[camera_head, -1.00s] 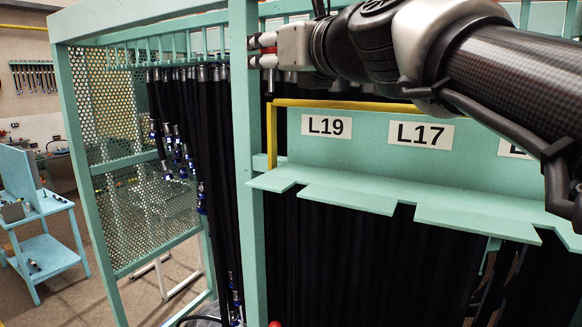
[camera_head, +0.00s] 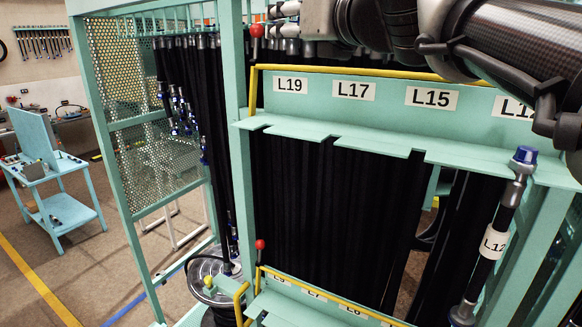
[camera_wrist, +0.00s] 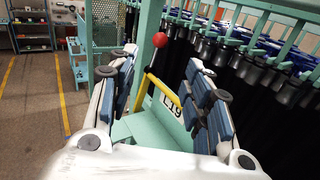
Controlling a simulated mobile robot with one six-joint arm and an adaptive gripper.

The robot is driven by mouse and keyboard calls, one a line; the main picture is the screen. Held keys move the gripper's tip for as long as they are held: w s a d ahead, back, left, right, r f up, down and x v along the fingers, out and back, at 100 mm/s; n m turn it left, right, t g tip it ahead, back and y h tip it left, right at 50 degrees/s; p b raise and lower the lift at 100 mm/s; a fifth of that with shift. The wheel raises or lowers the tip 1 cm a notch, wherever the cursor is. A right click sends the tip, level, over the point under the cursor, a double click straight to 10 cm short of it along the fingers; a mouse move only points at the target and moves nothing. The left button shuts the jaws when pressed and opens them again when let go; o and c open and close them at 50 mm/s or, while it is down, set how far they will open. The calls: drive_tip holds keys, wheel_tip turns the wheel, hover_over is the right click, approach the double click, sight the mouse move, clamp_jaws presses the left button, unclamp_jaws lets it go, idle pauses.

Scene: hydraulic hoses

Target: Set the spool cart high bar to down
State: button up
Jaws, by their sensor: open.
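The high bar (camera_head: 370,72) is a yellow rail along the top of the upper shelf panel labelled L19, L17 and L15. A red ball knob (camera_head: 257,30) stands on a short rod near its left end, beside the teal post. My gripper (camera_head: 278,20) is at the top of the head view, just right of the red knob in the picture. In the wrist view my gripper (camera_wrist: 163,60) is open and empty. The red knob (camera_wrist: 160,40) and the yellow bar (camera_wrist: 163,90) show between and beyond its fingers, with no visible contact.
A lower yellow bar (camera_head: 320,296) with its own red knob (camera_head: 260,244) runs below. Black hoses hang behind the panel (camera_head: 390,105). A hose tagged L12 (camera_head: 494,242) stands at right. A small blue cart (camera_head: 55,205) is at left, with open floor around it.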

drive_tip(key=s+d+f+n+g+h, duration=0.1)
drive_tip(key=s+f+n, duration=0.4)
drive_tip(key=f, duration=0.5)
drive_tip(key=s+d+f+n+g+h+b, duration=0.1)
drive_tip(key=s+f+n+g, duration=0.3)
drive_tip(key=f+n, duration=0.5)
drive_tip(key=s+d+f+n+g+h+b, duration=0.1)
drive_tip(key=s+d+f+n+g+h, duration=0.1)
drive_tip(key=s+f+n, duration=0.6)
wheel_tip(320, 180, down, 5)
drive_tip(key=shift+s+g, duration=0.25)
drive_tip(key=shift+g, duration=0.15)
drive_tip(key=s+d+f+n+g+h+b, duration=0.1)
drive_tip(key=s+d+f+n+b, duration=0.1)
drive_tip(key=f+b, duration=0.7)
drive_tip(key=s+d+f+n+g+h+b, duration=0.1)
drive_tip(key=s+f+n+b, duration=0.3)
drive_tip(key=f, duration=1.5)
drive_tip(key=s+d+f+n+g+h+b, duration=0.1)
drive_tip(key=s+f+b, duration=0.6)
drive_tip(key=f+b, duration=0.7)
drive_tip(key=d+n+g, duration=0.1)
drive_tip(key=d+n, duration=0.1)
drive_tip(key=shift+s+n, duration=0.2)
drive_tip(key=shift+n, duration=0.2)
